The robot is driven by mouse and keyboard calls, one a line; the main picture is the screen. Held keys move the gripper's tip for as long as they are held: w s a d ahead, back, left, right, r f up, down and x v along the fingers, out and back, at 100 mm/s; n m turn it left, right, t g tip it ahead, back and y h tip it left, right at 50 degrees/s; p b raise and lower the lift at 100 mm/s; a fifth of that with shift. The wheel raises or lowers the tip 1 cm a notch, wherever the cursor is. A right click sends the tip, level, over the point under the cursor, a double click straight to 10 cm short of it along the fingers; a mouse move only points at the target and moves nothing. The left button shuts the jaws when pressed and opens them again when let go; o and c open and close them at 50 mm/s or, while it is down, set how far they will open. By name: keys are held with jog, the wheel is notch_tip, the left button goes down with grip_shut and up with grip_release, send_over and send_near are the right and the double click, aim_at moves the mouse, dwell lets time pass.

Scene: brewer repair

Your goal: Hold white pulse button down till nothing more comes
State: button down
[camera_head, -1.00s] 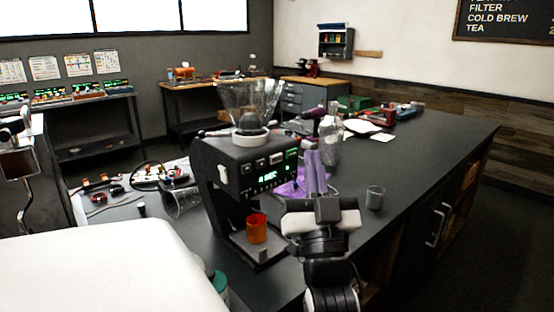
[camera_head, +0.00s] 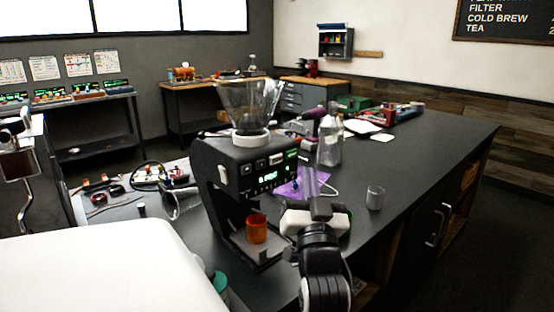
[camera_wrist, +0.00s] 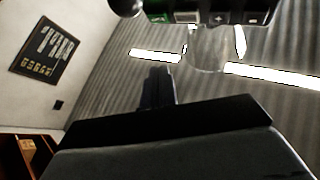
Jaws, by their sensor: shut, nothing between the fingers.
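The black grinder (camera_head: 235,158) stands on the dark counter, with a clear hopper (camera_head: 245,100) on top and a lit green display on its front. Pale buttons show on the front: a large white one (camera_head: 223,172) at the left edge and a smaller one (camera_head: 276,159) higher right. I cannot tell which is the pulse button. An orange cup (camera_head: 257,229) stands under the spout. In the wrist view the fingers (camera_wrist: 157,75) appear apart from the button row (camera_wrist: 220,17) at the top.
A clear bottle (camera_head: 330,140) stands behind my gripper, and a small grey cup (camera_head: 375,198) stands to its right. A purple cloth (camera_head: 290,190) lies beside the grinder. A tipped glass (camera_head: 180,202) and loose parts lie left. The counter's right side is mostly clear.

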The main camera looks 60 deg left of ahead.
send_near(281, 154)
jog(key=shift+w+d+r+x, duration=0.1)
jog(key=shift+x, duration=0.75)
jog(key=shift+w+d+r+x, duration=0.1)
jog(key=shift+w+d+x, duration=0.05)
jog(key=shift+x, duration=0.7)
jog(key=shift+w+d+r+x, duration=0.1)
jog(key=shift+x, duration=0.75)
jog(key=shift+a, duration=0.15)
jog(key=shift+a, duration=0.25)
jog(key=shift+s+a, duration=0.1)
jog(key=shift+a, duration=0.3)
dwell(4.4)
